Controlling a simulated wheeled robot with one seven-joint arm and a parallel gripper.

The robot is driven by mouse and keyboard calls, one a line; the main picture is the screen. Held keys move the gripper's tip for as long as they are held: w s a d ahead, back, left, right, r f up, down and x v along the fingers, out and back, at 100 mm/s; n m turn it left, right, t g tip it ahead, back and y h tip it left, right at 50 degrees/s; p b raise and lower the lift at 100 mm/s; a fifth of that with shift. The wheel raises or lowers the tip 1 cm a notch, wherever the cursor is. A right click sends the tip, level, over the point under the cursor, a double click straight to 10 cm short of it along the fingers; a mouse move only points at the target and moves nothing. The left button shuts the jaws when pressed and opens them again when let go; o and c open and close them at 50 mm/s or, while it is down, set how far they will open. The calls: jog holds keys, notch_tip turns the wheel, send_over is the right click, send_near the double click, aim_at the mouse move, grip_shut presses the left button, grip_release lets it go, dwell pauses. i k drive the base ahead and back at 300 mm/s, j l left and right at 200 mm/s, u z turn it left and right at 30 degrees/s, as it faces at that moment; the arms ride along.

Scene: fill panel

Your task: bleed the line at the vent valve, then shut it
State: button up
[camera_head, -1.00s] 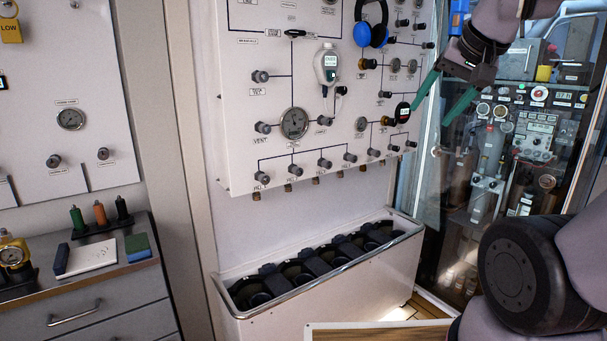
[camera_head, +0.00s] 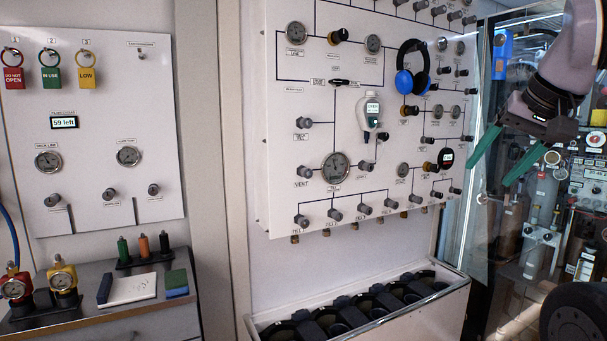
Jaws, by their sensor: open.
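The vent valve is a grey knob (camera_head: 304,172) above the label VENT, on the lower left of the white fill panel (camera_head: 282,140). A round gauge (camera_head: 336,169) sits just to its right, with lines joining it to nearby knobs. My gripper (camera_head: 488,163) has two green fingers spread apart and empty. It hangs at the right of the panel, well away from the vent valve. Nothing covers the valve. I cannot read the gauge needle or tell how far the knob is turned.
Blue headphones (camera_head: 404,82) and a white handheld meter (camera_head: 369,114) hang on the panel. A white bin of cylinders (camera_head: 425,318) stands below it. Left are a tagged panel (camera_head: 100,205) and a drawer bench (camera_head: 160,315). A glass-fronted cabinet stands at right. Space before the panel is clear.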

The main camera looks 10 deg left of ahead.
aim_at(307, 173)
jog(key=k+u, duration=0.2)
jog(key=u, duration=0.45)
jog(key=i+l, duration=0.1)
jog(key=i+j+z, duration=0.1)
jog(key=i+j, duration=0.15)
